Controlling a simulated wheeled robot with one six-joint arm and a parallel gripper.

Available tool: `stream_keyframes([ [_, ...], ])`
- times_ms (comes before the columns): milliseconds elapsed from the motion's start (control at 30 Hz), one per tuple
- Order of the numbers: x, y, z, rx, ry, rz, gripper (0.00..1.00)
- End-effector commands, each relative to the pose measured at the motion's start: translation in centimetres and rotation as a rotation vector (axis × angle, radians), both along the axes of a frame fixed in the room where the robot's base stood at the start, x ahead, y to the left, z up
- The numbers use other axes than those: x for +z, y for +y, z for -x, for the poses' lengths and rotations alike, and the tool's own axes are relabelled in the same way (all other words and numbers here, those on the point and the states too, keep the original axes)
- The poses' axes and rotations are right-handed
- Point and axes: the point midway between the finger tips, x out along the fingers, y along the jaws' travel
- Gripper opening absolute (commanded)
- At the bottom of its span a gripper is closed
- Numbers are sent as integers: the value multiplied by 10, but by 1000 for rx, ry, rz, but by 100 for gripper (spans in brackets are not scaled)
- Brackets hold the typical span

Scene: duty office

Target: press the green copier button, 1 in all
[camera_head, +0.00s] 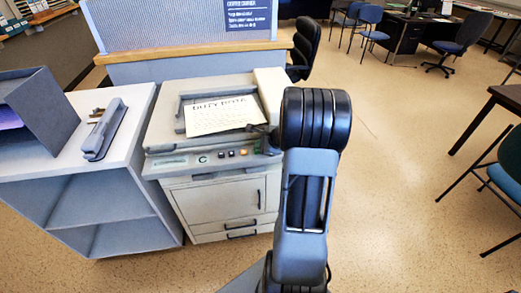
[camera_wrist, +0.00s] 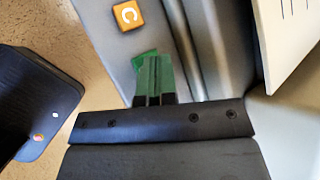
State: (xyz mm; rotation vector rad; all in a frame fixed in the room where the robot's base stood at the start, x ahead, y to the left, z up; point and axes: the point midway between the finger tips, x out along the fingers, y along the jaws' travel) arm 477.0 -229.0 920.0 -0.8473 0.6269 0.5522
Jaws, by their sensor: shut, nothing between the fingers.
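The copier (camera_head: 225,195) stands in the middle of the head view, with its button panel along the front edge. In the wrist view the green button (camera_wrist: 145,60) shows as a bright green patch at and behind my fingertips, partly covered by them. My gripper (camera_wrist: 153,72) is shut and empty, its fingertips over the green button; I cannot tell whether they touch it. An orange button (camera_wrist: 127,15) with a white C lies beside it, and an orange button (camera_head: 243,152) shows in the head view. There my arm hides the panel's right end.
A paper sheet (camera_head: 222,115) lies on the copier top. A grey cabinet (camera_head: 75,165) with a stapler (camera_head: 103,130) and a dark file holder (camera_head: 42,108) stands to the left. A blue partition (camera_head: 180,25) is behind. Open floor lies to the right.

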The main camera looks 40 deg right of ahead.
Motion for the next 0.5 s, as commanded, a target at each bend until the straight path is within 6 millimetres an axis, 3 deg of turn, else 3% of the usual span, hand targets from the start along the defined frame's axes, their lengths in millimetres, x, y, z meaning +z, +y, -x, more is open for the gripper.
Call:
stream_keyframes([
  [500, 16, 0, 0, 0, 0, 0, 0],
])
